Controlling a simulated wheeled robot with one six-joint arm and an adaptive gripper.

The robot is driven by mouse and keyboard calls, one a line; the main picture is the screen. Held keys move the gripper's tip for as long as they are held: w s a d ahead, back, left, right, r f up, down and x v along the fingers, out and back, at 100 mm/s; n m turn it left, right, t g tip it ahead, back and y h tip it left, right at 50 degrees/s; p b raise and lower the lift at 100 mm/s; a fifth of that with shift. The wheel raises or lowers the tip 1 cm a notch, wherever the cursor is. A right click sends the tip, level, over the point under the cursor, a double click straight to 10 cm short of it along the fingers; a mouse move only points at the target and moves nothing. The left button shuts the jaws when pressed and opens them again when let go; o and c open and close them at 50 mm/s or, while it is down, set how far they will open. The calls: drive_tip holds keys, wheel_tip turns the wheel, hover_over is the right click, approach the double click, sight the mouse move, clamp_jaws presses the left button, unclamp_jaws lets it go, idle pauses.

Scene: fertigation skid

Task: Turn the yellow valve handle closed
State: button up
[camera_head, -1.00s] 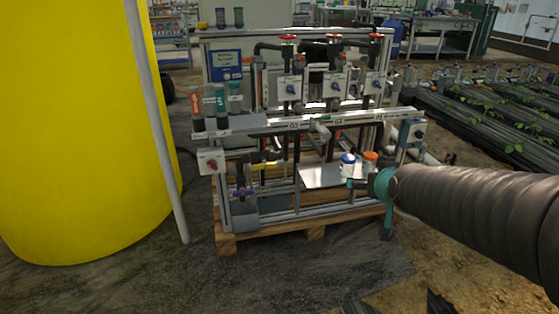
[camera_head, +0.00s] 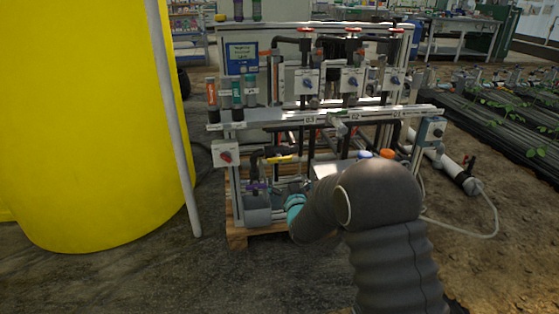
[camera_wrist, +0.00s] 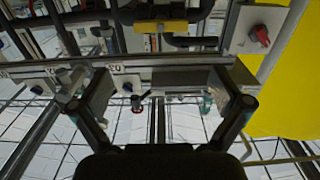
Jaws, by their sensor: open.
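The yellow valve handle (camera_head: 283,159) sits on dark piping at the lower left of the skid, below the white rail and right of the red-knob switch box. It lies roughly level in the head view. In the wrist view the yellow handle (camera_wrist: 160,26) shows at the top middle, with dark pipe beside it. My gripper (camera_wrist: 166,88) is open, its two fingers spread wide left and right, with nothing between them. The handle is beyond the fingertips and apart from them. In the head view my arm's bend hides most of the gripper.
A red-knob switch box (camera_head: 226,154) is left of the handle, and a purple handle (camera_head: 257,188) is below it. The long white rail (camera_head: 290,122) runs above. A yellow tank (camera_head: 90,120) and grey post (camera_head: 172,110) stand left. Floor in front is clear.

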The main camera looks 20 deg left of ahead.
sight(280, 159)
drive_tip(key=x, duration=1.3)
drive_tip(key=shift+w+a, duration=0.25)
drive_tip(key=shift+a, duration=0.1)
drive_tip(key=shift+c, duration=0.3)
drive_tip(key=c, duration=0.7)
